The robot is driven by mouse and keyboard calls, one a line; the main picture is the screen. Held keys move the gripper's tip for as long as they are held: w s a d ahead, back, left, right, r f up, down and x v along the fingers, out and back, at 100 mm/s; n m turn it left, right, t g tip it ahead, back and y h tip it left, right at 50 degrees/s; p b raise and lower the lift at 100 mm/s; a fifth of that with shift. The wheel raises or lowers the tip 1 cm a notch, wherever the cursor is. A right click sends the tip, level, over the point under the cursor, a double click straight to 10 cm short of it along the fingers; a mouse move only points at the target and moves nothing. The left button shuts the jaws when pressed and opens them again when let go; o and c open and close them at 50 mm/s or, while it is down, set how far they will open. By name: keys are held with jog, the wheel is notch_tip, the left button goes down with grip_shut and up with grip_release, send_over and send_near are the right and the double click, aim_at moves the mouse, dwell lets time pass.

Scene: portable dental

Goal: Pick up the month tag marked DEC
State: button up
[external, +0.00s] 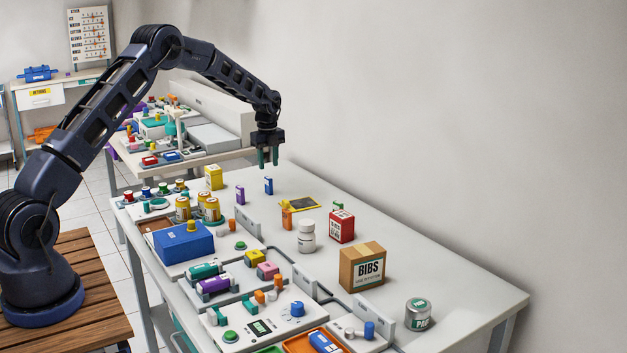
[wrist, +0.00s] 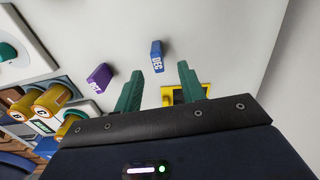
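The month tag marked DEC (wrist: 157,55) is a small blue block with white letters, seen in the wrist view just beyond and between my fingertips. In the external view the blue tag (external: 268,186) stands upright on the pale table near its far end. My gripper (external: 268,158) hangs above it, pointing down, apart from it. In the wrist view the green fingers of my gripper (wrist: 159,72) are spread, with nothing between them.
A purple tag (external: 240,194) stands left of the blue one; it also shows in the wrist view (wrist: 100,78). A yellow-edged frame (external: 302,204) lies to the right. A yellow box (external: 213,177) and jars (external: 211,209) stand left.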

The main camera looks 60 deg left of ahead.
aim_at(267, 177)
jog(key=f, duration=0.8)
jog(key=shift+s+f, duration=0.2)
jog(key=shift+s, duration=0.05)
jog(key=shift+c, duration=0.2)
grip_shut()
